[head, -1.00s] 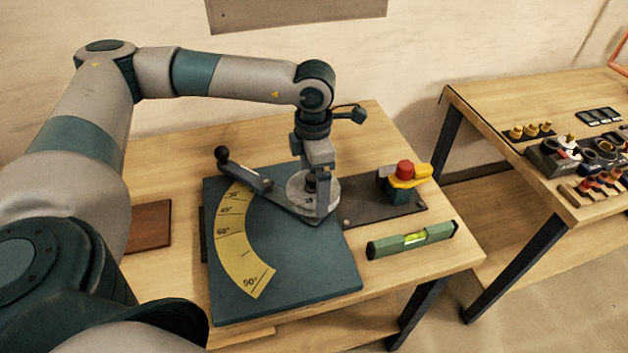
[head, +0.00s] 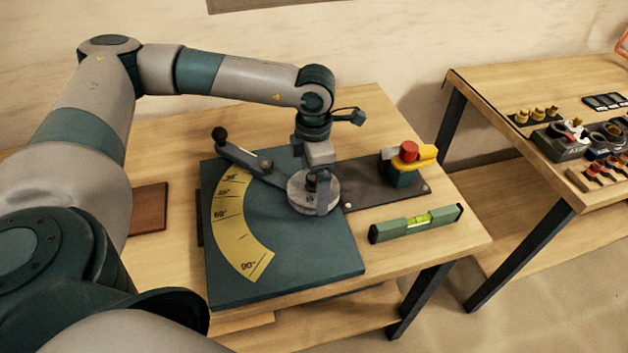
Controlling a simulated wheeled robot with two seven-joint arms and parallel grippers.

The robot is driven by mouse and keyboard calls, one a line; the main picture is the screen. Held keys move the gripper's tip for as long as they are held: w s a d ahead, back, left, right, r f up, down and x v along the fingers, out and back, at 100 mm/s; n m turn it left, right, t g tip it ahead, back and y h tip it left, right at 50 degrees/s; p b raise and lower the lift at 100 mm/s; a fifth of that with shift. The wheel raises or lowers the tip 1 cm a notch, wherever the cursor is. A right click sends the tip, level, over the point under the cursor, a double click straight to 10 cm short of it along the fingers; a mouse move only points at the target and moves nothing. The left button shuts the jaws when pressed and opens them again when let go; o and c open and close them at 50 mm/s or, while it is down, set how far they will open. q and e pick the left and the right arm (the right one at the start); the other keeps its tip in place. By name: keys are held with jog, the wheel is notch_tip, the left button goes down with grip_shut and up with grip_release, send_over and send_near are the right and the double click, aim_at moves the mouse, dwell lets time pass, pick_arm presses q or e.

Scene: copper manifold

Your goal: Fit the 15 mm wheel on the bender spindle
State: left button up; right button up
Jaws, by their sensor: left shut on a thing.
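The grey 15 mm wheel (head: 298,193) is a round disc on the bender, at the pivot end of the bender arm (head: 246,161). My left gripper (head: 318,197) points down over the wheel and is shut on it. The spindle is hidden under the wheel and the fingers, so I cannot tell how fully the wheel sits on it. The bender's dark teal plate (head: 312,262) carries a yellow angle scale (head: 228,222). My right gripper is not in view.
A green spirit level (head: 416,222) lies right of the plate. A red and yellow clamp-like piece (head: 408,160) stands on the dark strip behind it. A reddish-brown block (head: 149,209) lies at left. A second table (head: 490,95) at right holds several small parts.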

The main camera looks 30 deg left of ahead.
pick_arm(q)
jog(key=o, duration=1)
jog(key=shift+r, duration=0.1)
jog(key=shift+r+p, duration=1.25)
jog(key=shift+r, duration=2.15)
